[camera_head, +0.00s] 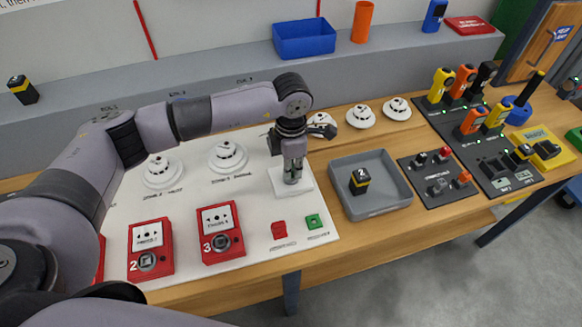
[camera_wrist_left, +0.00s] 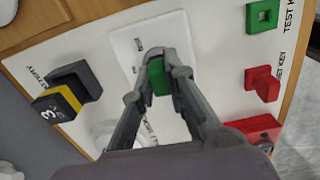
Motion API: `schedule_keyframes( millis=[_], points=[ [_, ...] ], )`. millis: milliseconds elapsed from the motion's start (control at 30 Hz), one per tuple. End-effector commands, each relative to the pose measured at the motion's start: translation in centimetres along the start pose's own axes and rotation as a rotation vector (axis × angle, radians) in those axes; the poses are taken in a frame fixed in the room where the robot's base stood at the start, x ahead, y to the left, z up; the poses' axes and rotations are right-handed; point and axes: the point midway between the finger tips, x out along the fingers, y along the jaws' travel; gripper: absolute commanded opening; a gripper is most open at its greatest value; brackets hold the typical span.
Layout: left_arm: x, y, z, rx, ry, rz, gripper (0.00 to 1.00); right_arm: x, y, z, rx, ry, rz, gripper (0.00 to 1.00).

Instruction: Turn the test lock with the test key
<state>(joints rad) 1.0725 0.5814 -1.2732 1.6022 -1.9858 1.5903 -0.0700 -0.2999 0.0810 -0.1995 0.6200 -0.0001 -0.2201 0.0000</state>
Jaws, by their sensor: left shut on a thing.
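My left gripper (camera_head: 293,178) points down over the white plate of the test lock (camera_head: 306,184). In the left wrist view my left gripper (camera_wrist_left: 158,70) is shut on the green test key (camera_wrist_left: 158,78). The fingers hold the key from both sides, over the middle of the white plate (camera_wrist_left: 178,38). I cannot tell whether the key's tip is inside the lock, as the key and fingers hide it. The green test key holder (camera_head: 314,221) on the white panel has an empty square hole. It also shows in the left wrist view (camera_wrist_left: 251,15). My right gripper is not in view.
A red reset key (camera_head: 279,229) stands beside the green holder. Red call points (camera_head: 222,232) and white detectors (camera_head: 228,156) are on the panel. A grey tray (camera_head: 398,200) holding a black-and-yellow battery (camera_head: 360,181) is to the right. Another battery (camera_wrist_left: 55,106) sits near the plate.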

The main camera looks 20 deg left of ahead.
Motion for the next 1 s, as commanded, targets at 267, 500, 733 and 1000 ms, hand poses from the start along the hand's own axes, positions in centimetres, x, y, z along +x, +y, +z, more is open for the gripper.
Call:
schedule_keyframes(
  millis=[267, 500, 733, 1000],
  points=[
    [0.2, 0.0, 0.0, 0.085, 0.0, 0.001, 0.0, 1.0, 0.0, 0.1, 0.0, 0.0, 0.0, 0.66],
    [0.1, 0.0, 0.0, 0.146, -0.001, 0.001, 0.0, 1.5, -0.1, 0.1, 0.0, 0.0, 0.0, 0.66],
    [0.0, 0.0, 0.0, 0.155, 0.0, 0.0, 0.0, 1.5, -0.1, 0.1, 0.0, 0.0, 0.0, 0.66],
    [0.1, 0.0, 0.0, 0.182, 0.0, 0.001, 0.0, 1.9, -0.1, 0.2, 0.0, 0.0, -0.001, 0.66]
  ],
)
